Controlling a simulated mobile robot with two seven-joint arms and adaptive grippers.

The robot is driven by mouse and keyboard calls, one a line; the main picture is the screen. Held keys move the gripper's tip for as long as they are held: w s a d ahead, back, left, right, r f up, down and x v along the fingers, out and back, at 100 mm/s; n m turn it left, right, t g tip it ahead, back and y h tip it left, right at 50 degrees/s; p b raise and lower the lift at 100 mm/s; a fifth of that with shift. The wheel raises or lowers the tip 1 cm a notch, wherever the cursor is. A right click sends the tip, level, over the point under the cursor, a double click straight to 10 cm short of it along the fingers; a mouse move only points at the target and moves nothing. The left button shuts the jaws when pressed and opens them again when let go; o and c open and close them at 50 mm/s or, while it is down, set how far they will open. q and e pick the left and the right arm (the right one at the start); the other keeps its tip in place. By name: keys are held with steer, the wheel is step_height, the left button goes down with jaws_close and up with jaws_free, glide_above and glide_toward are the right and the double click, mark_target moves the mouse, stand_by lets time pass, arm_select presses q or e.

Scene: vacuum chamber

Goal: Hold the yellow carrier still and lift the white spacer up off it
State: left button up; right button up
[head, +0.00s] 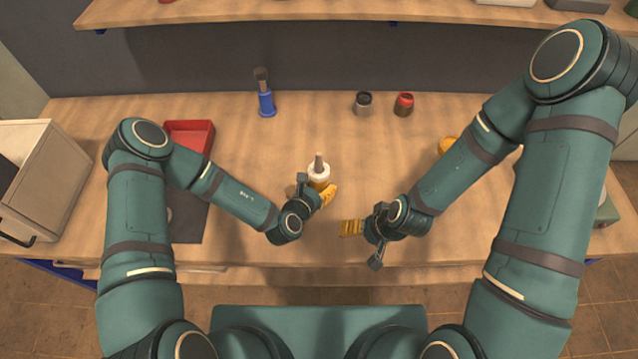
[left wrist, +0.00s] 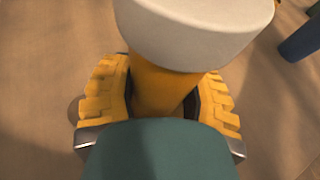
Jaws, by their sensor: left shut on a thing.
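The yellow carrier (head: 318,185) stands upright near the middle of the table, with a brownish peg (head: 319,160) rising from its top. The white spacer (head: 318,173) is a ring around it, below the peg. My left gripper (head: 318,194) is shut on the carrier, under the spacer. In the left wrist view the carrier (left wrist: 163,88) is between the yellow finger pads, and the spacer (left wrist: 200,35) is above them. The carrier's foot is hidden. My right gripper (head: 351,228) is to the right and nearer me, apart from both; its finger gap is unclear.
A blue holder with a brush (head: 266,103), a dark-lidded jar (head: 363,104) and a red jar (head: 404,105) stand at the back. A red tray (head: 190,135) is at the left. A yellow thing (head: 447,145) is partly behind my right arm. The table between is clear.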

arm_select(q)
steer(key=shift+f+b, duration=1)
steer(key=shift+f, duration=1.15)
arm_select(e)
steer(key=shift+f, duration=1)
arm_select(q)
steer(key=shift+f, duration=0.15)
steer(key=shift+f, duration=0.3)
arm_select(e)
steer(key=shift+r, duration=0.1)
arm_select(q)
steer(key=o, duration=1.3)
steer(key=c, duration=1.1)
